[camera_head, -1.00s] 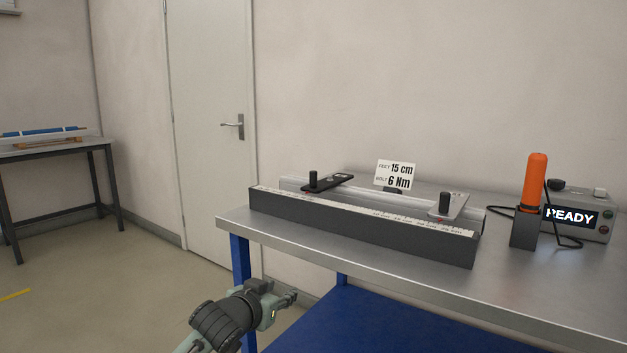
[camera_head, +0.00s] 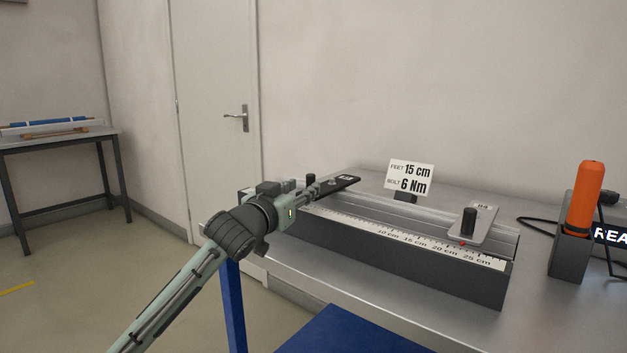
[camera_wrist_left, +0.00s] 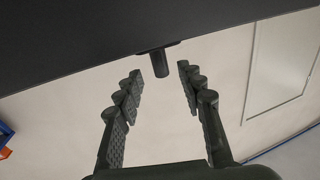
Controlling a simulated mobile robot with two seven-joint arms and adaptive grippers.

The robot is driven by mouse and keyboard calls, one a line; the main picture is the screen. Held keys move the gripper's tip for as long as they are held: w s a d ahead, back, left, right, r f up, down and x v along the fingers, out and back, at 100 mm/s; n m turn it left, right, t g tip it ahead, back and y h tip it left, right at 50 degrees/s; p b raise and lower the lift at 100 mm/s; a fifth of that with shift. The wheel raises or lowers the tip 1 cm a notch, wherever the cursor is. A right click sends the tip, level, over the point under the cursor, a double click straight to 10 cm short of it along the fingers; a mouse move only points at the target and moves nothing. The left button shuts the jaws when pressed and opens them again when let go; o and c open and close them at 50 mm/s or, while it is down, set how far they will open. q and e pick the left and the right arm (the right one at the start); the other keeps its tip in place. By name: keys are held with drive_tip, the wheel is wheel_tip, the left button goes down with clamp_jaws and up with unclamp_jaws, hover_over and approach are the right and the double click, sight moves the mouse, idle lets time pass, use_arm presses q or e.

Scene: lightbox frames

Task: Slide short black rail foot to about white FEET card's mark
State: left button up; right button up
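The short black rail foot (camera_head: 343,183) lies across the left part of the rail, with an upright black knob (camera_head: 311,179). The white FEET card (camera_head: 410,176) reads "FEET 15 cm, BOLT 6 Nm". My left gripper (camera_head: 318,189) is at the black foot's knob and hides part of the foot and the scale's low end. In the left wrist view its fingers (camera_wrist_left: 160,82) are open, with the dark knob (camera_wrist_left: 161,64) between or just beyond the tips, touching neither side visibly. My right gripper is not in view.
The scale (camera_head: 410,239) shows 10 to 25 cm marks. A silver foot (camera_head: 478,223) with a black knob sits near its right end. An orange tool (camera_head: 584,200) stands in a dark holder at right. The bench top (camera_head: 540,320) is clear in front.

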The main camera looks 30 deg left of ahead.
sight(309, 183)
use_arm(q)
drive_tip(key=w, duration=0.4)
drive_tip(key=shift+a, duration=0.35)
drive_tip(key=shift+w+a, duration=0.15)
drive_tip(key=shift+w, duration=0.55)
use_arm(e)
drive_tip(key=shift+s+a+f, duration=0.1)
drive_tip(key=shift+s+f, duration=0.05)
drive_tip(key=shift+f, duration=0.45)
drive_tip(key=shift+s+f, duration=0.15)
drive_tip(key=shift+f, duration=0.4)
use_arm(q)
clamp_jaws()
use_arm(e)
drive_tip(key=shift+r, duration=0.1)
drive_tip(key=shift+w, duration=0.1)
